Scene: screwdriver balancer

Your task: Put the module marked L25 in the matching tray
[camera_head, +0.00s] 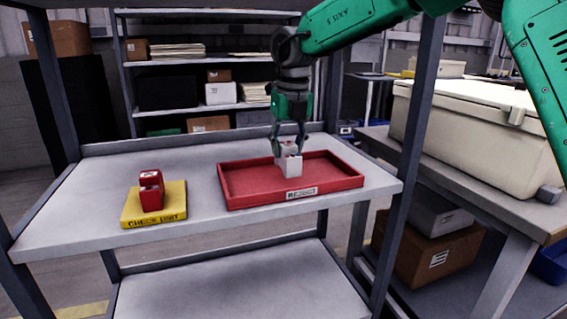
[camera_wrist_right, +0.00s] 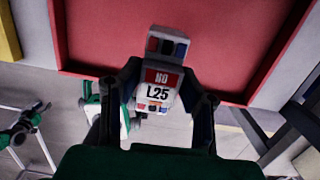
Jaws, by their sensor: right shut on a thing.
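My right gripper (camera_head: 288,148) is shut on a whitish module (camera_head: 290,166). It holds the module over the red tray (camera_head: 241,201), which has a "REJECT" label on its front wall. I cannot tell whether the module touches the tray floor. In the right wrist view the module (camera_wrist_right: 158,93) reads "L25" under a red "NO" patch, with a row of coloured blocks at its far end. The fingers (camera_wrist_right: 163,80) grip it from both sides, and the red tray (camera_wrist_right: 100,40) lies behind it. My left gripper is not in view.
A yellow base (camera_head: 135,213) marked "CHECK UNIT" carries a red device (camera_head: 151,189) left of the tray, on the grey bench (camera_head: 80,205). Dark rack posts (camera_head: 411,140) stand at the bench corners. A large cream case (camera_head: 470,135) sits on the right-hand table.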

